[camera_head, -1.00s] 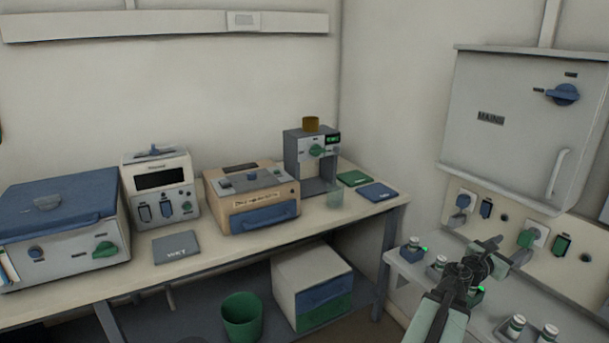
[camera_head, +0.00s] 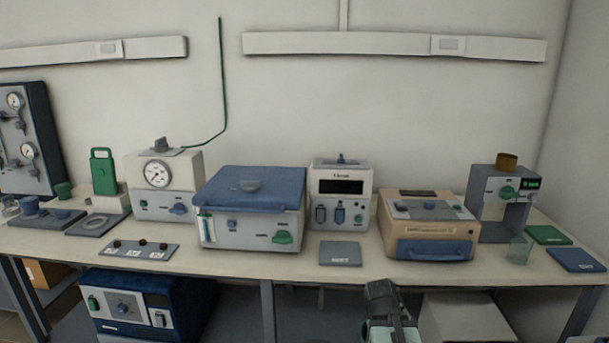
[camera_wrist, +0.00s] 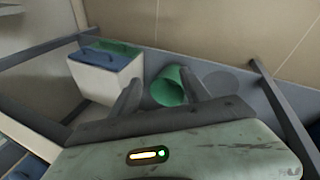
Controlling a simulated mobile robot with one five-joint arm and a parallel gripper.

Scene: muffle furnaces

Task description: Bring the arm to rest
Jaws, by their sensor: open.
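My arm shows at the bottom of the head view, right of centre, in front of the bench's front edge. Its dark end part is raised there, and the fingers cannot be made out in that view. In the wrist view my gripper (camera_wrist: 161,90) shows two grey fingers spread apart with nothing held between them. Beyond the fingers is a green bin (camera_wrist: 168,88), seen in the gap between them and apart from them as far as I can tell.
The bench (camera_head: 150,268) carries a blue-lidded furnace (camera_head: 250,218), a white instrument (camera_head: 341,190), a tan box (camera_head: 428,228) and a grey stand (camera_head: 500,200). A dark blue cabinet (camera_head: 150,305) sits below the bench.

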